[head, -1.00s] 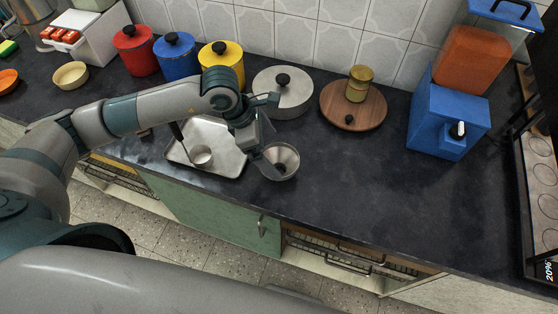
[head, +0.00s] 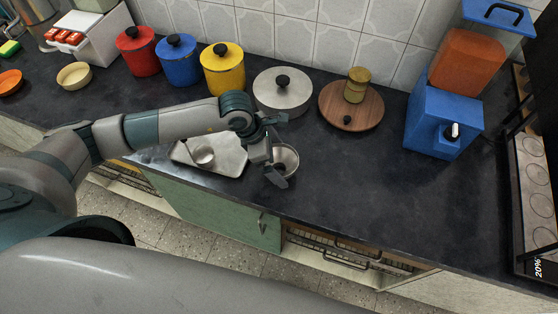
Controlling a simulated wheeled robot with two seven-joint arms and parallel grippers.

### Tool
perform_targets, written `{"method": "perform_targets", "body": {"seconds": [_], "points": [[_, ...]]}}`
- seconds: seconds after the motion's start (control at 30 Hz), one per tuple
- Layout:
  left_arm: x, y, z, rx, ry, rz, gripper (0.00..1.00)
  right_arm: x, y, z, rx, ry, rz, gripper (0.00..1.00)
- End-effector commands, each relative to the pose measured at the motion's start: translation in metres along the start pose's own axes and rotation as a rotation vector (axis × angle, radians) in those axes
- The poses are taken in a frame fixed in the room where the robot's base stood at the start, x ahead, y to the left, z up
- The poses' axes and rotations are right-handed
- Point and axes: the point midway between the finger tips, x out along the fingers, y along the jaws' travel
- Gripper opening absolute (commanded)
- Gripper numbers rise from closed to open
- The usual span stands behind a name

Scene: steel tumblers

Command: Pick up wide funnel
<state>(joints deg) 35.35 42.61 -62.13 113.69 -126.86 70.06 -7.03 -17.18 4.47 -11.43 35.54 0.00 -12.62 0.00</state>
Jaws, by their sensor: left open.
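The wide funnel (head: 288,158) is a steel, bowl-shaped piece on the dark counter, just right of the metal tray. My left gripper (head: 276,176) is open, with its fingers pointing down at the funnel's left and near side. The fingers cover part of the funnel, and I cannot tell whether they touch it or straddle its rim. My right gripper is not in view.
A metal tray (head: 226,160) holding a small steel cup (head: 203,156) lies to the left. A grey lidded pot (head: 283,96) and a round wooden board (head: 372,112) with a jar stand behind. A blue machine (head: 440,122) stands at right. The counter right of the funnel is clear.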

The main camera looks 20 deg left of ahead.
Motion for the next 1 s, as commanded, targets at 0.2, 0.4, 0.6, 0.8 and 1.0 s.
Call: {"method": "perform_targets", "body": {"seconds": [0.2,0.4,0.6,0.8,1.0], "points": [[0.0020,0.0002,-0.0001,0.001,0.000,0.001,0.98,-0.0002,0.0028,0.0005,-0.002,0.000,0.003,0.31],[0.0017,0.0004,-0.0001,0.001,0.000,0.001,0.98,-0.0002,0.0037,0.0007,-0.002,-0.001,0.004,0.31],[0.0015,0.0005,-0.0001,0.001,0.000,0.001,0.69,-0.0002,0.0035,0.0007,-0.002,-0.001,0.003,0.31],[0.0013,0.0006,0.0000,0.001,0.000,0.001,0.53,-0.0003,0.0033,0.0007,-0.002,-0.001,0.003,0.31],[0.0006,0.0007,0.0004,0.001,-0.001,0.002,0.53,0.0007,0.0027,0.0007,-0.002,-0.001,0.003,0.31]]}}
